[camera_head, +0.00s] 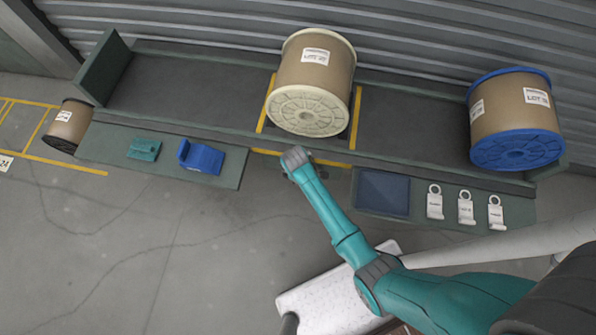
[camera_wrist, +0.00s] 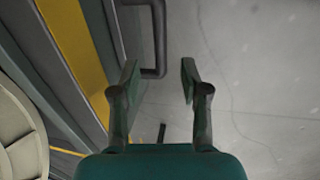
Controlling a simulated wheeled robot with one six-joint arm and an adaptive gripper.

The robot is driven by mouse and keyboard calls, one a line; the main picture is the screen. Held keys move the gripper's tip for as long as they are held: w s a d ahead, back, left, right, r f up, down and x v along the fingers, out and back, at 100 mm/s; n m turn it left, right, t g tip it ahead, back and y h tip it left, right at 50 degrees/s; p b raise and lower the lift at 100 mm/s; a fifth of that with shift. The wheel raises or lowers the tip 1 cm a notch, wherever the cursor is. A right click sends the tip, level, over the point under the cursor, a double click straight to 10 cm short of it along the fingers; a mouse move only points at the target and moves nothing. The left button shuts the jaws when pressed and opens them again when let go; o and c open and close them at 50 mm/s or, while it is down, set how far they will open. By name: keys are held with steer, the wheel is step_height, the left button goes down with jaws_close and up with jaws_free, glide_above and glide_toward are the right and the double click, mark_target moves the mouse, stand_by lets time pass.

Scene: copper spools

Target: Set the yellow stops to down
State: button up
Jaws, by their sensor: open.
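Yellow strips lie around the cream-flanged spool (camera_head: 312,82): one on its left (camera_head: 265,105), one on its right (camera_head: 356,118) and one along the rack's front edge (camera_head: 335,161). I cannot tell which of these are the stops, or whether any is raised. A yellow strip (camera_wrist: 75,45) also runs along the edge in the wrist view. A dark U-shaped handle (camera_wrist: 161,40) lies just beyond my gripper (camera_wrist: 159,80), beside the left fingertip. The gripper is open, with nothing visible between its fingers. In the head view its end is at the front edge, below the spool; its fingertips are hidden there.
A blue-flanged spool (camera_head: 515,118) stands at the rack's right end. Another spool (camera_head: 68,125) stands at far left. The right ledge holds a blue tray (camera_head: 382,194) and three white tags (camera_head: 466,207).

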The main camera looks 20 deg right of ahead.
steer(key=shift+s+a+r, duration=0.15)
steer(key=shift+s+r, duration=0.05)
steer(key=shift+r, duration=0.8)
steer(key=shift+s+a+r, duration=0.1)
steer(key=shift+s+r, duration=0.05)
steer(key=shift+r, duration=0.8)
